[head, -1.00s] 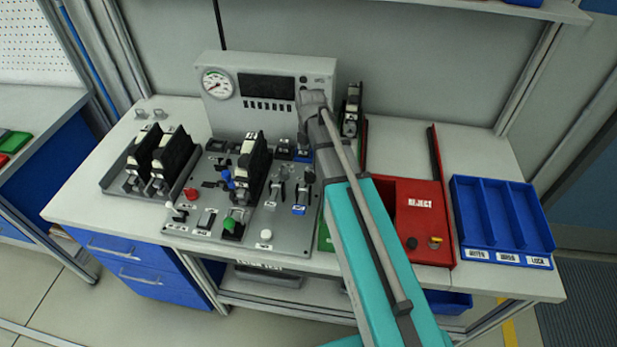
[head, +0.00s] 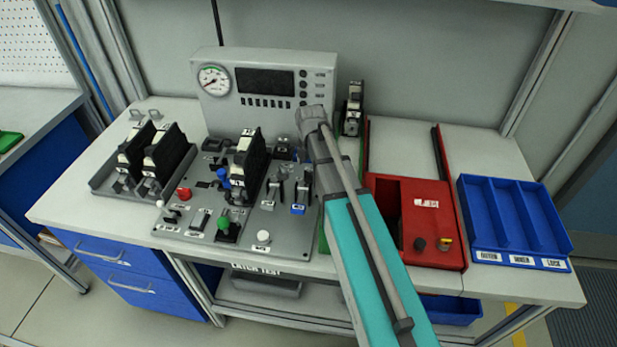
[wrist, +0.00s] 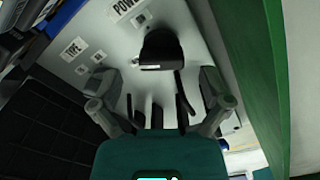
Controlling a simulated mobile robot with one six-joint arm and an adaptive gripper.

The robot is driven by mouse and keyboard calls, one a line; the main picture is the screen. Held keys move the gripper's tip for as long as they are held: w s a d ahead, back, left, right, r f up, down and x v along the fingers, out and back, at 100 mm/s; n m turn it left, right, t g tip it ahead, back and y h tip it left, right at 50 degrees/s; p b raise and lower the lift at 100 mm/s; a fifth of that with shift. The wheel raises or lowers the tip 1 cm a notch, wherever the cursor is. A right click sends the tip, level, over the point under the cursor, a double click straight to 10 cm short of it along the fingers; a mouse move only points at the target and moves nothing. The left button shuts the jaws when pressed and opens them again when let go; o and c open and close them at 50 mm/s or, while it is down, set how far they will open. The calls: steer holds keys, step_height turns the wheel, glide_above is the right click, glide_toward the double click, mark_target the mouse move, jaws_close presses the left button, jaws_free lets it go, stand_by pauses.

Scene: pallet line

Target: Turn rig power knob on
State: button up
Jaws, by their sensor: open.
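A black knob (wrist: 160,48) stands on the grey rig plate (wrist: 197,22) in the wrist view, beside a white label that reads POWER (wrist: 128,8). My gripper (wrist: 157,88) is open, with one finger to each side and the knob just beyond the gap between them. I cannot tell whether the fingers touch it. In the head view my arm reaches over the right side of the rig plate (head: 285,238). It hides the gripper and the power knob there.
A gauge panel (head: 265,110) stands behind the plate. Black modules, a red button (head: 184,194) and a green-topped switch (head: 223,223) crowd the plate left of my arm. A red reject box (head: 432,240) and blue tray (head: 512,215) stand to the right.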

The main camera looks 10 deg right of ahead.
steer(key=shift+f+b, duration=0.8)
steer(key=shift+f, duration=0.3)
